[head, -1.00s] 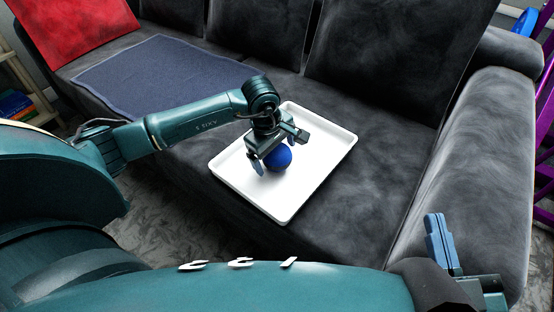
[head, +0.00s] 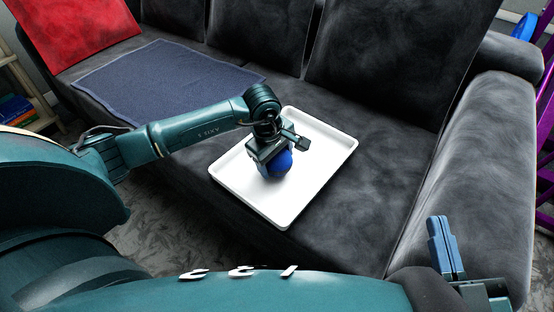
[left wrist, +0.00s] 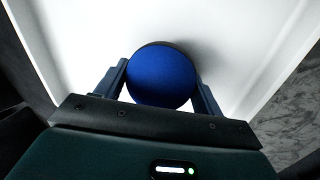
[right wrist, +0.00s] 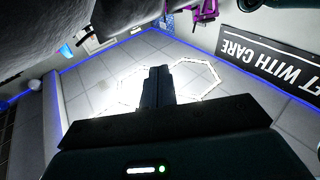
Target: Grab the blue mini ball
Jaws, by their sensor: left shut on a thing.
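The blue mini ball (head: 280,163) is in the white tray (head: 325,150) on the dark grey sofa. My left gripper (head: 272,168) is over the tray, shut on the ball. In the left wrist view the ball (left wrist: 162,77) sits between the two fingers (left wrist: 162,92), one on each side. I cannot tell whether the ball touches the tray floor. My right gripper (head: 447,250) is at the lower right, by the sofa arm. In the right wrist view its fingers (right wrist: 158,88) are together with nothing between them.
A blue-grey cloth (head: 160,80) lies on the sofa seat at the left, and a red cushion (head: 80,25) is behind it. The sofa arm (head: 485,150) rises at the right. The rest of the tray is bare.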

